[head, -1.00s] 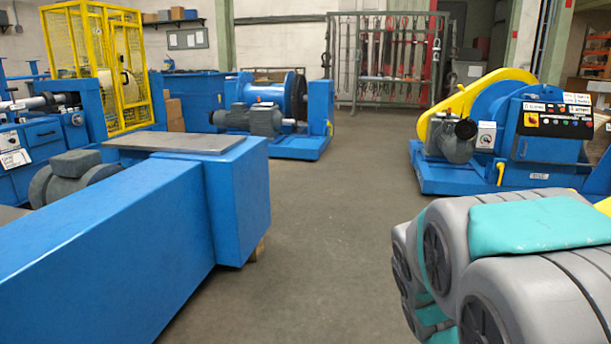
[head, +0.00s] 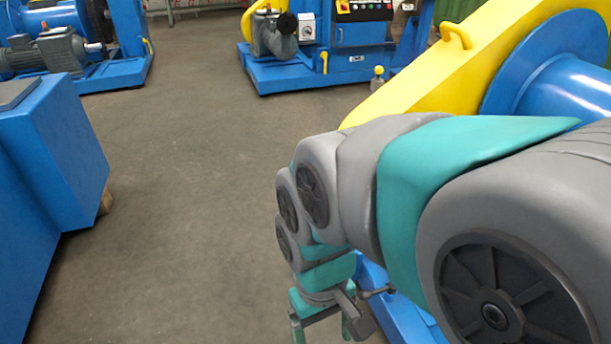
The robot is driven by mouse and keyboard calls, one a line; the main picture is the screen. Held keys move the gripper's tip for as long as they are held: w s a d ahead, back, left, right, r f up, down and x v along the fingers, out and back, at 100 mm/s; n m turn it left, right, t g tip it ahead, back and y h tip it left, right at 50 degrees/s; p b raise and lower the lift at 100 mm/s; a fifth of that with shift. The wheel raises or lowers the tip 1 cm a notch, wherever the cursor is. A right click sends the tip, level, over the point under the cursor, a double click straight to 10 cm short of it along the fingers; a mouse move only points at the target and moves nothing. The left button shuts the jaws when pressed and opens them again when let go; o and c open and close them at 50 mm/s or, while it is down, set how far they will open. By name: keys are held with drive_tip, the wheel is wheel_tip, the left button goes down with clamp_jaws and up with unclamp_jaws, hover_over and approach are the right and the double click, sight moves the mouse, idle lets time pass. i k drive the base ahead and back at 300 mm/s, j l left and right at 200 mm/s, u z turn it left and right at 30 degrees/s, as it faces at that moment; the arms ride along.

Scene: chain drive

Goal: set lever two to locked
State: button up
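I cannot make out any lever marked two in the head view. A small yellow ball knob (head: 379,71) on a short stub shows beside the far blue machine; I cannot tell whether it is a lever. My gripper (head: 321,333) hangs at the bottom centre, below my folded grey and teal arm. Its two green fingers stand apart with nothing seen between them, and their tips are cut off by the frame's lower edge.
A machine with a yellow guard (head: 440,75) and blue drum stands at right, partly hidden behind my arm. A far blue machine with a black control panel (head: 362,11) stands at the back. A blue block (head: 60,150) is at left. Grey floor (head: 190,190) between is clear.

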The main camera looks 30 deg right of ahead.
sight(364, 295)
drive_tip(key=z, duration=1.25)
drive_tip(key=k+l, duration=0.1)
drive_tip(key=k, duration=0.35)
